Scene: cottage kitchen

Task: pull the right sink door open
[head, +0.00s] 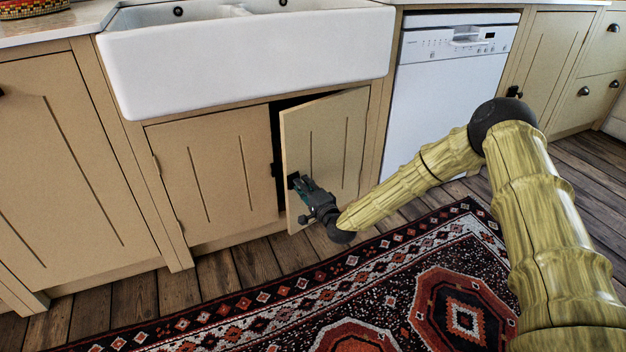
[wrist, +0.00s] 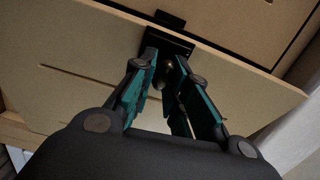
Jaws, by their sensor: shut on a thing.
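The right sink door (head: 343,135) is a beige panel under the white sink, hinged at its right side. It stands partly open, with a dark gap along its left edge. My gripper (head: 296,181) is at the left edge of this door, at about mid height, shut on its dark handle. In the wrist view the fingers of my gripper (wrist: 168,85) close around the dark handle (wrist: 170,42) on the door's face (wrist: 90,50). The handle is partly hidden by the fingers. The left sink door (head: 215,170) is closed.
The white sink (head: 250,55) juts out above the doors. A white dishwasher (head: 445,100) stands right of the sink cabinet. A patterned rug (head: 400,285) lies on the wooden floor (head: 235,270) before the cabinets.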

